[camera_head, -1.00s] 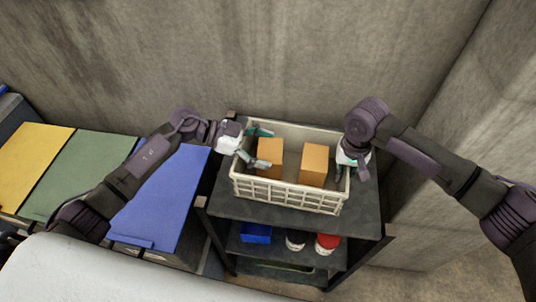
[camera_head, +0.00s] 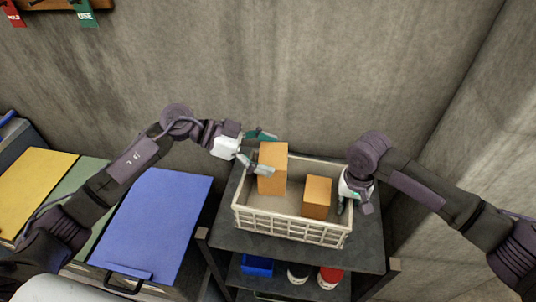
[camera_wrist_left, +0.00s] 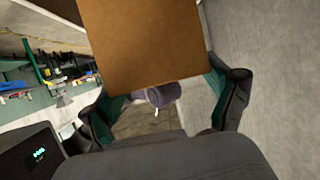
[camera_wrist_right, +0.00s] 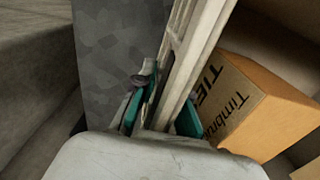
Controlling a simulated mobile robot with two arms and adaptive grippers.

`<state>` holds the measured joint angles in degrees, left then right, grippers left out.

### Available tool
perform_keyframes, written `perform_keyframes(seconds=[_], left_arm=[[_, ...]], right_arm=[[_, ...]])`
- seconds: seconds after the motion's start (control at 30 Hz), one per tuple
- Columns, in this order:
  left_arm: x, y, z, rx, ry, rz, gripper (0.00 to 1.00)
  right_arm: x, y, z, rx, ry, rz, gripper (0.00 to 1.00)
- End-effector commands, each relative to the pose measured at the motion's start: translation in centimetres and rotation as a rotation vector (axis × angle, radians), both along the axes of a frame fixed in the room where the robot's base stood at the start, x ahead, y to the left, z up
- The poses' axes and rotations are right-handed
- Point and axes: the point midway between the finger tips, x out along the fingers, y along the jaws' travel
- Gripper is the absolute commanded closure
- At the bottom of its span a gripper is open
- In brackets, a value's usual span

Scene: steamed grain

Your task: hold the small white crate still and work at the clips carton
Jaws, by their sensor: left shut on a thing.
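The small white crate (camera_head: 292,231) stands on the top shelf of a dark cart. My right gripper (camera_head: 347,197) is at its right wall; in the right wrist view the fingers (camera_wrist_right: 163,112) sit either side of the crate wall (camera_wrist_right: 187,55). My left gripper (camera_head: 264,153) is shut on the clips carton (camera_head: 275,154), a plain orange-brown box. It is held upright, raised at the crate's left back, its lower part over the crate. A second carton (camera_head: 316,198), reading "TIE" in the right wrist view (camera_wrist_right: 265,110), stands in the crate.
The cart's top (camera_head: 368,243) has bare room right of the crate. A blue bin (camera_head: 257,265) and white and red items sit on the shelf below. Blue (camera_head: 155,222), green and yellow lidded boxes stand at left. A concrete wall (camera_head: 300,70) rises behind.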

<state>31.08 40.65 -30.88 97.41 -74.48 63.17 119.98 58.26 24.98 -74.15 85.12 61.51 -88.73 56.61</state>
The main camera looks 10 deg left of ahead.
Motion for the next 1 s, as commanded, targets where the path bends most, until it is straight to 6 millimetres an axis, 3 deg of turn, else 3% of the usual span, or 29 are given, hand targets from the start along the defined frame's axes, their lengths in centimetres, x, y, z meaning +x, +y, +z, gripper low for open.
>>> perform_keyframes(seconds=[0.03, 0.1, 0.13, 0.47, 0.57, 1.0], left_arm=[[0.0, 0.0, 0.1, -0.002, -0.002, 0.001, 0.82], [0.0, 0.0, 0.1, -0.002, -0.002, 0.001, 0.82], [0.0, 0.0, 0.1, -0.002, -0.002, 0.001, 0.82], [0.0, 0.0, 0.1, -0.002, -0.002, 0.001, 0.82], [0.0, 0.0, 0.1, -0.002, -0.002, 0.001, 0.82], [0.0, 0.0, 0.1, -0.002, -0.002, 0.001, 0.82]], right_arm=[[0.0, 0.0, 0.0, 0.0, -0.001, 0.0, 0.74], [0.0, 0.0, 0.0, 0.0, 0.0, 0.0, 0.63], [0.0, 0.0, 0.0, 0.0, 0.0, 0.0, 0.62], [0.0, 0.0, 0.4, 0.001, 0.0, 0.001, 0.62], [0.0, 0.0, 1.5, 0.001, -0.001, 0.001, 0.62], [0.1, 0.0, 10.1, 0.001, -0.002, 0.001, 0.62]])
